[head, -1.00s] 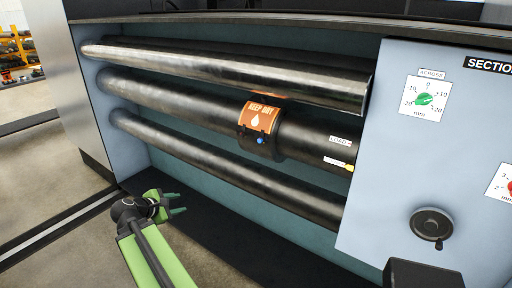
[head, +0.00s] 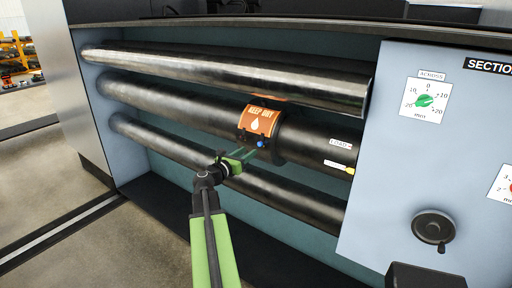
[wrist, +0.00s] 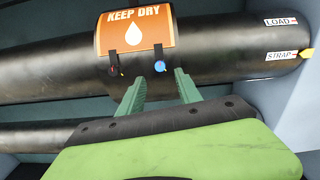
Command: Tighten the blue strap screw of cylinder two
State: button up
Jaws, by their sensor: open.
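The blue strap screw (wrist: 160,66) sits on a black strap below the orange KEEP DRY label (wrist: 134,28) on the middle black cylinder (wrist: 215,45). In the head view the blue screw (head: 261,144) shows at the label's lower edge. A red screw (wrist: 114,70) with a small yellow part sits on another strap to its left. My gripper (wrist: 157,82) is open, with its two green fingers pointing at the cylinder just below the blue screw. In the head view my gripper (head: 248,154) is close to the screw; contact cannot be told.
One cylinder (head: 220,72) runs above and another (head: 290,195) below. A grey side panel (head: 390,170) at the right carries a green dial (head: 425,100) and a black handwheel (head: 433,227). LOAD and STRAP tags mark the cylinder's right end, with a yellow pointer (wrist: 306,54).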

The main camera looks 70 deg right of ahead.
aim_at(260, 144)
jog(key=x, duration=0.7)
jog(key=shift+d, duration=0.1)
grip_shut()
